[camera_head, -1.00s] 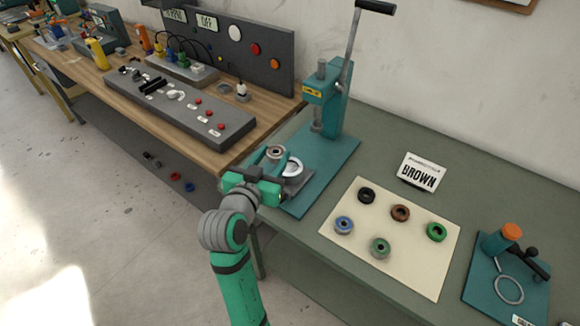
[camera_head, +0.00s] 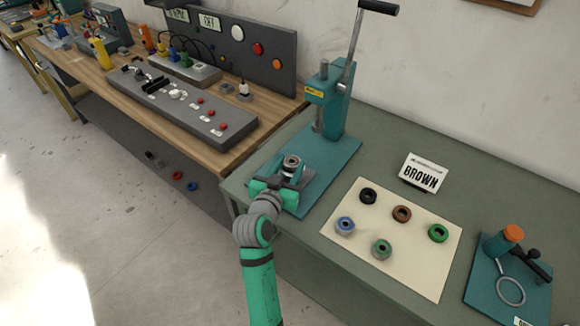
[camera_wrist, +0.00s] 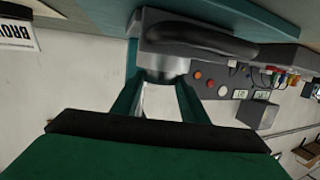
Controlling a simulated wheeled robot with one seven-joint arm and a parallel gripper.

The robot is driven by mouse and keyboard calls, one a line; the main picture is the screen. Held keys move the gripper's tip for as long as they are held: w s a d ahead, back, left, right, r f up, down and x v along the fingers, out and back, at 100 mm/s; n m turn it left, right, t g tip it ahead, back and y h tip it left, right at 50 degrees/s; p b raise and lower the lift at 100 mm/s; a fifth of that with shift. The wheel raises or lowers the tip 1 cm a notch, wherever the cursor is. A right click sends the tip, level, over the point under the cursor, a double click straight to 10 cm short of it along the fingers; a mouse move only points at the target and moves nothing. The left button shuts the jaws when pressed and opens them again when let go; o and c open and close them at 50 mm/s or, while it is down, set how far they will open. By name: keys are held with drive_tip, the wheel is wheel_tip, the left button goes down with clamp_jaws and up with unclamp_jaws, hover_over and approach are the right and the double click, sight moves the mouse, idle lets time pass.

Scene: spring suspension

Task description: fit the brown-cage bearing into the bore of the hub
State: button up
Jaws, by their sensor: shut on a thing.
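My gripper (camera_head: 287,180) is over the hub at the arbor press, its jaws shut on a grey metal ring-shaped bearing (camera_head: 291,162). The bearing's silver side shows between the fingers in the wrist view (camera_wrist: 163,66); I cannot make out its cage colour. The bearing appears over the hub's place; I cannot tell whether it is above the bore or partly in it. The hub is mostly hidden behind the gripper and bearing; a grey part around it (camera_head: 304,175) shows. A brown-topped ring (camera_head: 401,213) lies on the cream mat (camera_head: 428,274), apart from my gripper.
The teal press (camera_head: 330,105) with its upright lever stands just behind the gripper on a teal plate (camera_head: 340,152). Black, blue and two green rings lie on the mat. A "BROWN" sign (camera_head: 423,172) stands behind it. A teal fixture (camera_head: 505,265) is at right.

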drive_tip(key=o, duration=1.2)
drive_tip(key=shift+f, duration=0.3)
drive_tip(key=shift+s+r, duration=0.1)
drive_tip(key=shift+s+a+r, duration=0.1)
drive_tip(key=shift+s+a, duration=0.05)
drive_tip(key=shift+s, duration=0.1)
drive_tip(key=v, duration=1.1)
drive_tip(key=shift+s+r, duration=0.1)
drive_tip(key=shift+r, duration=0.05)
